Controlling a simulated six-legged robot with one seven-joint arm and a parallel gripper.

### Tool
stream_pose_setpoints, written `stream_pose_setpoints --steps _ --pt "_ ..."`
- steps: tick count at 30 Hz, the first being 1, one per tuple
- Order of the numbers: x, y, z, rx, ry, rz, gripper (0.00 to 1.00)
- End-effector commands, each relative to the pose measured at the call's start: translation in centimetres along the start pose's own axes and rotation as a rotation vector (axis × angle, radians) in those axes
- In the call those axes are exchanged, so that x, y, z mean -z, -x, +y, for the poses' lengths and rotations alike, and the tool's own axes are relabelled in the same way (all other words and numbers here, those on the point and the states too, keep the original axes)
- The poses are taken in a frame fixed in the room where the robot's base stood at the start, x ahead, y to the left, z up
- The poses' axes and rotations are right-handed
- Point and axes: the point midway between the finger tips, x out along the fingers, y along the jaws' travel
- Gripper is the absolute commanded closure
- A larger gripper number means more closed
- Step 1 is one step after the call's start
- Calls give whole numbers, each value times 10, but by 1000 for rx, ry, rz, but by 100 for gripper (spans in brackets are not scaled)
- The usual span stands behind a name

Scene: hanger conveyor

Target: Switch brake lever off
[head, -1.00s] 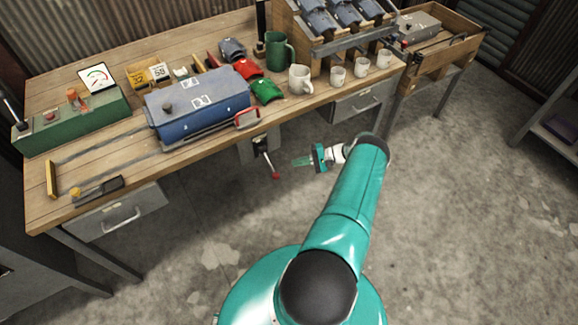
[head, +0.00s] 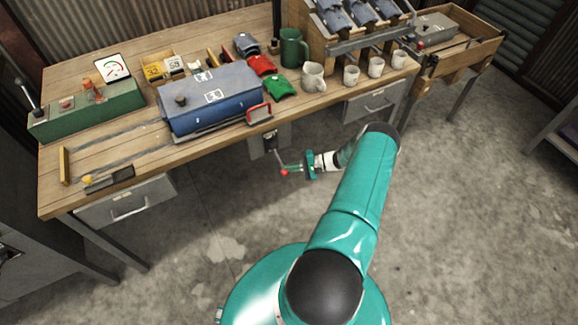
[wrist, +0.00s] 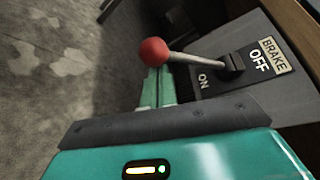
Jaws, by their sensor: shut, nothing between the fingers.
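The brake lever (head: 278,160) hangs from a grey plate under the front edge of the workbench, its red knob pointing down. In the wrist view the lever (wrist: 197,60) runs left from its dark slot to the red knob, leaning to the side marked ON. The OFF mark is at its other end, next to the BRAKE label (wrist: 272,55). My gripper (head: 290,170) is at the knob end, and its teal fingers also show in the wrist view (wrist: 157,88). The fingers are together and empty, just by the knob and shaft. Whether they touch the lever is unclear.
A grey drawer (head: 371,100) is under the bench to the right. The concrete floor (head: 470,220) is clear.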

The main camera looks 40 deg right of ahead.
Motion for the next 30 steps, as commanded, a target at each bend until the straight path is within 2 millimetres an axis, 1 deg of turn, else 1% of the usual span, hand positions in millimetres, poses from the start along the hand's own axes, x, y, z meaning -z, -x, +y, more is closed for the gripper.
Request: stream_pose_setpoints --steps 11,30 --pt "-1 0 0 -3 -5 0 100" --pt "-9 5 -6 -56 -100 -1 100"
